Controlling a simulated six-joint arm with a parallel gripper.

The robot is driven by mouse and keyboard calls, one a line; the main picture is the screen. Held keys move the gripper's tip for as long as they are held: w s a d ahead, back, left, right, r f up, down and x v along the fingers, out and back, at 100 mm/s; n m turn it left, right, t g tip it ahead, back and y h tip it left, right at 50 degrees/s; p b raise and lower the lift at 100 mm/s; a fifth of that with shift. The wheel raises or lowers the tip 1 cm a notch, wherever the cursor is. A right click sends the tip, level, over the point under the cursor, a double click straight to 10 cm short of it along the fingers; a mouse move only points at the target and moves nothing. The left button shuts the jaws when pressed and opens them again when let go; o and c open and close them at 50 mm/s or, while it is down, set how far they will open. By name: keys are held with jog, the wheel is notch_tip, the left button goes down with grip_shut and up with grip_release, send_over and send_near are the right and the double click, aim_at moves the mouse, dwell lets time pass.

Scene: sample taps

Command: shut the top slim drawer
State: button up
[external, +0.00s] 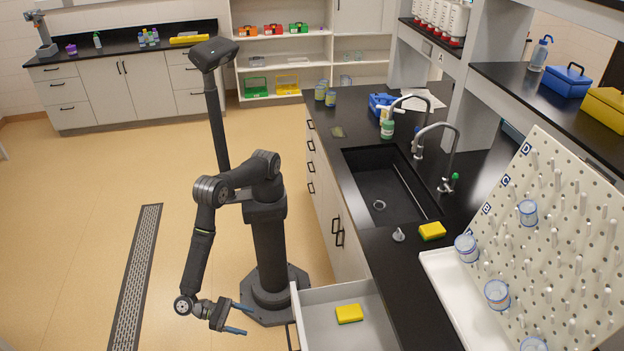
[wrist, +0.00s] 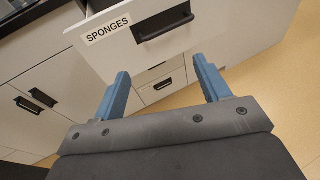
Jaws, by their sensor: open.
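The top slim drawer (external: 296,316) stands pulled out from the counter at the bottom of the external view, with a yellow and green sponge (external: 349,314) inside. In the wrist view its white front (wrist: 222,18) carries a SPONGES label (wrist: 107,27) and a black bar handle (wrist: 162,23). My gripper (external: 249,320) is open and empty, out in front of the drawer front and apart from it. In the wrist view the blue fingers (wrist: 161,68) are spread below the handle. The drawer's right part is cut off in the external view.
Closed lower fronts (wrist: 163,85) show beneath the drawer. The black counter (external: 405,265) holds a sink (external: 385,190), another sponge (external: 432,231) and a peg board (external: 560,230) with glassware. The floor (external: 70,230) to the left is clear apart from a drain grate (external: 137,275).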

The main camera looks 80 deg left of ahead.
jog(key=c, duration=0.7)
jog(key=shift+w+r, duration=0.15)
jog(key=shift+w, duration=0.05)
jog(key=c, duration=0.4)
jog(key=w+a+r+n+g+y, duration=0.1)
jog(key=g+y, duration=0.1)
jog(key=w+a+r+n+g+y, duration=0.2)
jog(key=shift+w, duration=0.25)
grip_shut()
jog(key=w+f+g, duration=0.1)
jog(key=w+f, duration=0.2)
jog(key=w, duration=0.2)
jog(key=w+a+f+n+y, duration=0.1)
jog(key=w+f, duration=0.2)
jog(key=w, duration=0.3)
jog(key=shift+f+g, duration=0.2)
jog(key=shift+g, duration=0.2)
jog(key=shift+w, duration=0.15)
